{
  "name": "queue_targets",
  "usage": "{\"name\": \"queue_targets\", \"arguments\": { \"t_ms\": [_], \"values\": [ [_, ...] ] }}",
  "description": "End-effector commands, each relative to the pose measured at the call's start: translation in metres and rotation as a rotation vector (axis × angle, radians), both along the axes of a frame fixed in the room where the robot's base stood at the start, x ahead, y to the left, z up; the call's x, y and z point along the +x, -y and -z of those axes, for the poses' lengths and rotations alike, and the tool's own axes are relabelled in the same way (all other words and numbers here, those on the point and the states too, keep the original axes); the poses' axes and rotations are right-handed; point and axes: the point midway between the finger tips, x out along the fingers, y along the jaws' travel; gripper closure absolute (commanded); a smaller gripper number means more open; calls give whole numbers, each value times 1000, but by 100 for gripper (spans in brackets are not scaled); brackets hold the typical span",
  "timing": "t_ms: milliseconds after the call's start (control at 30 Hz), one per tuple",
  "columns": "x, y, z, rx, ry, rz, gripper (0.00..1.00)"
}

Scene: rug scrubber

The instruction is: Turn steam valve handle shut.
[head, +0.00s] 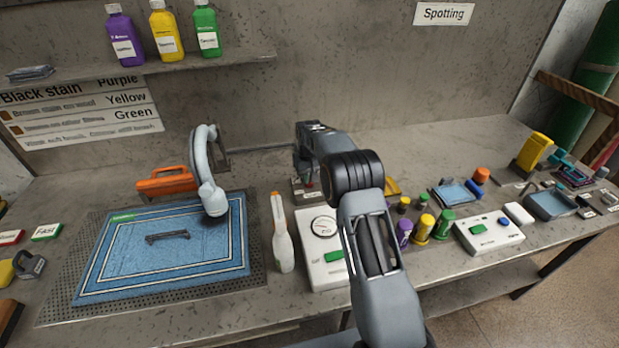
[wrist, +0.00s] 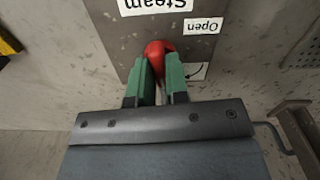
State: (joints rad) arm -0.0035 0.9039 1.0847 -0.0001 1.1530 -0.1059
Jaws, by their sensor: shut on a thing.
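The steam valve handle (wrist: 157,48) is red and sits on a grey plate (wrist: 125,38) in the wrist view. White labels reading "Steam" (wrist: 155,5) and "Open" (wrist: 200,26) appear upside down on the plate, and a curved arrow label lies right of the handle. My gripper (wrist: 160,66) has its two green fingers closed on the red handle, one on each side. In the head view my gripper (head: 308,168) is at the back of the bench, mostly hidden by my own arm. Only a trace of red shows there, so the handle's angle is unclear.
A white box with a gauge (head: 322,228) and a spray bottle (head: 281,235) stand in front of the valve. Small bottles (head: 424,226) stand right of my arm.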

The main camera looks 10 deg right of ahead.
Motion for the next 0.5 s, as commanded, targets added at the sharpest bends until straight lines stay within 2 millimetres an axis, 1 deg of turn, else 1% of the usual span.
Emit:
{"name": "queue_targets", "arguments": {
  "t_ms": [200,500],
  "values": [
    [0,0,0,0,1,83,100],
    [0,0,-1,0,1,124,100]
  ]
}}
